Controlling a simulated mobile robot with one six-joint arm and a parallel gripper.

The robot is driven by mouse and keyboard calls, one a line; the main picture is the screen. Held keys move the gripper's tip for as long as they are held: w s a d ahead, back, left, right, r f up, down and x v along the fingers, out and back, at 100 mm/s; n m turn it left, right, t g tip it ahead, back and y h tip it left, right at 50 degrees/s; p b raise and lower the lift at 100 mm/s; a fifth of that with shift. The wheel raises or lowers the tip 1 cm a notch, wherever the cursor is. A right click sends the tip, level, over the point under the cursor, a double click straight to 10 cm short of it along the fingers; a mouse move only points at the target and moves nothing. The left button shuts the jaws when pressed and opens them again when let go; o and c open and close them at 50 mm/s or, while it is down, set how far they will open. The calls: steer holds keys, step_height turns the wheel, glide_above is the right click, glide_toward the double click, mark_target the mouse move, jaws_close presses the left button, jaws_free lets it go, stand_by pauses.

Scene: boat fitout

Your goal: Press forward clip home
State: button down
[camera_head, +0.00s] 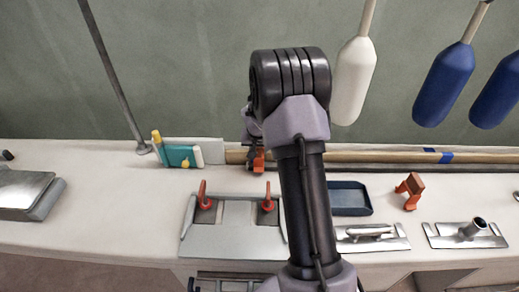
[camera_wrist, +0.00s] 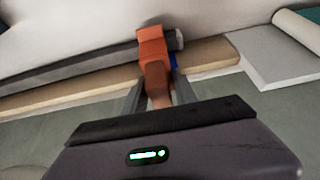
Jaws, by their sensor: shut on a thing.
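My gripper (camera_wrist: 158,100) is shut on an orange clip (camera_wrist: 152,62), which shows between the two fingers in the wrist view. In the head view the held clip (camera_head: 258,160) is at the left end of a tan pole (camera_head: 400,157), partly hidden by my arm. In the wrist view the clip lies across the tan pole (camera_wrist: 80,87) and the dark grey rod (camera_wrist: 90,68) beside it. A bit of blue (camera_wrist: 173,62) shows next to the clip. I cannot tell how far the clip is pushed on. A second orange clip (camera_head: 409,190) stands apart on the bench.
A pale block (camera_head: 213,151) and a teal item (camera_head: 181,156) lie left of the pole's end. A grey tray with red-handled clamps (camera_head: 236,213), a dark blue tray (camera_head: 350,199) and trowels (camera_head: 370,236) are in front.

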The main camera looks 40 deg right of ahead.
steer(key=shift+s+a+f, duration=0.15)
steer(key=shift+s+f, duration=0.15)
steer(key=shift+f, duration=0.25)
steer(key=shift+s+a+f, duration=0.15)
steer(key=shift+s+f, duration=0.15)
steer(key=shift+f, duration=0.25)
steer(key=c, duration=1.2)
jaws_free()
steer(key=o, duration=0.3)
steer(key=shift+w+a, duration=0.1)
steer(key=shift+a, duration=0.05)
steer(key=shift+r+p, duration=0.3)
steer(key=shift+r, duration=0.2)
steer(key=w+p+v, duration=0.1)
steer(key=p+v, duration=0.5)
steer(key=v, duration=1.2)
steer(key=shift+d+r, duration=0.4)
